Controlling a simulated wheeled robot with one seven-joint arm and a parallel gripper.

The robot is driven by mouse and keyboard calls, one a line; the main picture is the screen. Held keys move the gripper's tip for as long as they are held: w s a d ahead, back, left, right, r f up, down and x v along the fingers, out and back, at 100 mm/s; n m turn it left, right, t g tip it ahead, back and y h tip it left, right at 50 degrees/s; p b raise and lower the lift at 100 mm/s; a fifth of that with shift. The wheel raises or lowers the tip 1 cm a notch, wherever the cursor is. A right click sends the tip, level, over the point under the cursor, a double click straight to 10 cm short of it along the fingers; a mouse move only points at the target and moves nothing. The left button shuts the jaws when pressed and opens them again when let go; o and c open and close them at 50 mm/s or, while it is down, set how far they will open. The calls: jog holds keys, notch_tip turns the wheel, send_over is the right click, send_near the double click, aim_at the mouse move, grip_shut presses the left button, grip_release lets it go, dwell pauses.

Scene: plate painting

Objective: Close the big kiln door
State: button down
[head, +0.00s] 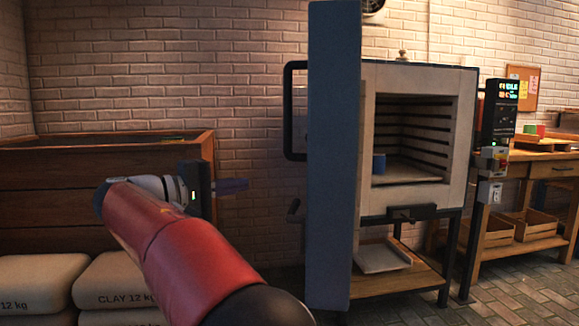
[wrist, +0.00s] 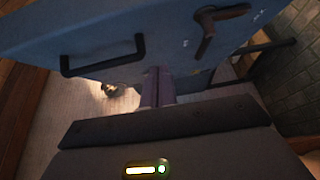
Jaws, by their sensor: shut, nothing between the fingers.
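The big kiln (head: 467,130) stands open at the right of the head view. Its blue-grey door (head: 335,150) is swung out towards me and shows nearly edge-on. A black bar handle (head: 293,110) and a latch lever (head: 295,211) stick out from its outer face on the left. My gripper (head: 245,184) is shut and empty, left of the door, with a gap to it in the head view. In the wrist view the closed fingers (wrist: 157,75) point at the door's outer face (wrist: 120,30), between the bar handle (wrist: 103,63) and the lever (wrist: 217,28). Contact there is unclear.
A wooden crate (head: 90,185) and clay bags (head: 115,280) are at the left. A control box (head: 500,110) and workbench (head: 530,170) stand right of the kiln. A shelf (head: 400,280) lies under the kiln.

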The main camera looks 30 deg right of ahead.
jog(key=d, duration=1.2)
jog(key=shift+s+d+r, duration=0.25)
jog(key=shift+s+d, duration=0.05)
jog(key=shift+d, duration=0.1)
